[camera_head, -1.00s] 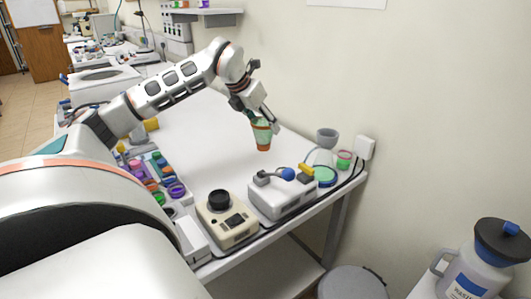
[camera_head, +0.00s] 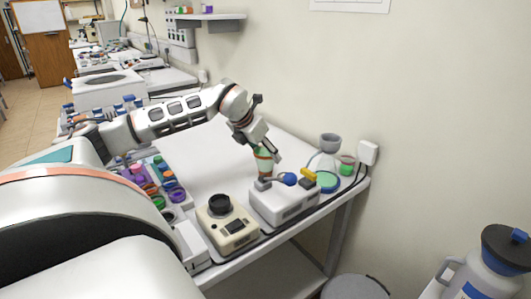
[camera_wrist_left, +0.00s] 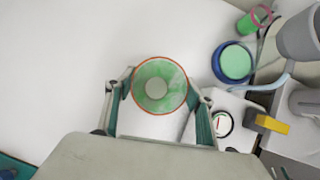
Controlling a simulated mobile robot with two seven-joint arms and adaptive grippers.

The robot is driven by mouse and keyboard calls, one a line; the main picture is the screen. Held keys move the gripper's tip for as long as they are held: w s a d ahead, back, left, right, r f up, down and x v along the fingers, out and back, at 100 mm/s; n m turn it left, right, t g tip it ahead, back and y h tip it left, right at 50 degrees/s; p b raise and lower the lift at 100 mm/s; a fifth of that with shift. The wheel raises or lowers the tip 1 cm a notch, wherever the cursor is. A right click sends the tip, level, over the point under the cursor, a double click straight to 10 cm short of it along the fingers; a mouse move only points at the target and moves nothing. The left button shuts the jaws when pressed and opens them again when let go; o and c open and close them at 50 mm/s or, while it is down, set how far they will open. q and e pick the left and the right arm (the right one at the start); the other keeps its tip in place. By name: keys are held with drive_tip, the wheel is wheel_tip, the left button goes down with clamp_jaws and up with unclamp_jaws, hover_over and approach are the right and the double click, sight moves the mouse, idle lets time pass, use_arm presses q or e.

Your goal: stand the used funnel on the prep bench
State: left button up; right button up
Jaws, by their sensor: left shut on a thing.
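A green, see-through funnel-like cup (camera_head: 263,162) with an orange rim is in my left gripper (camera_head: 262,150). In the left wrist view I look down into the round mouth of the cup (camera_wrist_left: 158,85), between the two fingers of my left gripper (camera_wrist_left: 160,100). The gripper is shut on it. In the head view its lower end is partly hidden behind a white device, so I cannot tell whether it touches the white prep bench (camera_head: 205,150). My right gripper is not in view.
The white device (camera_head: 285,203) with a blue knob and a beige meter (camera_head: 228,222) stand along the front edge. A grey cup over a clear flask (camera_head: 329,142), a blue-rimmed green dish (camera_head: 327,181) and a small green jar (camera_head: 347,164) are right. The bench middle is clear.

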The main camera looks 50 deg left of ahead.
use_arm(q)
drive_tip(key=shift+f, duration=0.15)
drive_tip(key=o, duration=0.7)
drive_tip(key=shift+f, duration=0.1)
drive_tip(key=o, duration=0.4)
drive_tip(key=shift+r, duration=0.4)
drive_tip(key=p+v, duration=0.1)
drive_tip(key=v, duration=1)
drive_tip(key=shift+s+r, duration=0.25)
drive_tip(key=shift+r, duration=0.05)
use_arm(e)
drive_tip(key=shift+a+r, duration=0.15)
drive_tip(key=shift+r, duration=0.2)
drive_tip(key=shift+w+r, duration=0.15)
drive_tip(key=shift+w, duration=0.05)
